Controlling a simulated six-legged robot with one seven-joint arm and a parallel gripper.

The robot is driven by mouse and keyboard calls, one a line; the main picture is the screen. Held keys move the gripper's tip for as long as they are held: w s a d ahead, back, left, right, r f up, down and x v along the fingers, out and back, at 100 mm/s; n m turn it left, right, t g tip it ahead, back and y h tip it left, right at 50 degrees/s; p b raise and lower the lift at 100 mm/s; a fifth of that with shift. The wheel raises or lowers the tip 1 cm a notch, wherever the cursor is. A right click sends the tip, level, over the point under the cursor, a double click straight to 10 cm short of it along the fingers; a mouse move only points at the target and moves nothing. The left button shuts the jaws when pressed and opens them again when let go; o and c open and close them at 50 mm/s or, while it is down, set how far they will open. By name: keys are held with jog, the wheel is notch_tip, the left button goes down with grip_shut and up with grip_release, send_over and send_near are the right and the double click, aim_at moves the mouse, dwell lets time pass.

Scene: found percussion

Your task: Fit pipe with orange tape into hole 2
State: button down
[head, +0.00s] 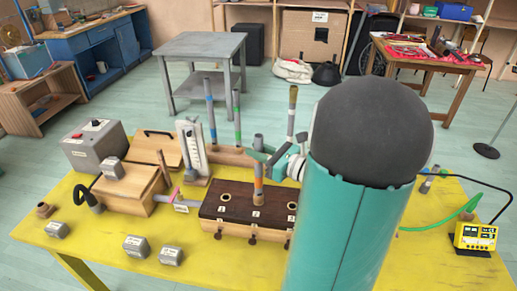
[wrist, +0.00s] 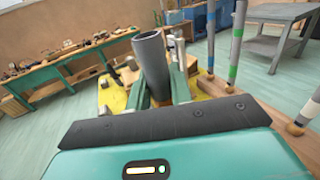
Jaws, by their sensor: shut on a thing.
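The grey pipe with orange tape (head: 258,184) stands about upright over the middle of the dark-topped wooden block (head: 233,208). My gripper (head: 260,156) is shut on its upper part, above the tape. In the wrist view, the hollow top of the pipe (wrist: 150,62) rises between the two teal fingers (wrist: 162,90). The block has an open hole to the left (head: 225,197) and another to the right (head: 292,205). The pipe's lower end is at the middle position and covers that hole. I cannot tell how far it is inside. The label numbers are too small to read surely.
Tall pipes with blue (head: 210,112) and green (head: 237,118) bands stand in a wooden rack behind the block. Another tall pipe (head: 292,108) stands right of them. Wooden boxes (head: 130,190) and small grey weights (head: 135,245) are to the left. A yellow meter (head: 475,237) is far right.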

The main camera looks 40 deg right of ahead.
jog(key=shift+f, duration=0.2)
jog(key=c, duration=1.2)
grip_release()
jog(key=shift+o, duration=0.2)
jog(key=v, duration=1.4)
jog(key=shift+w+f, duration=0.1)
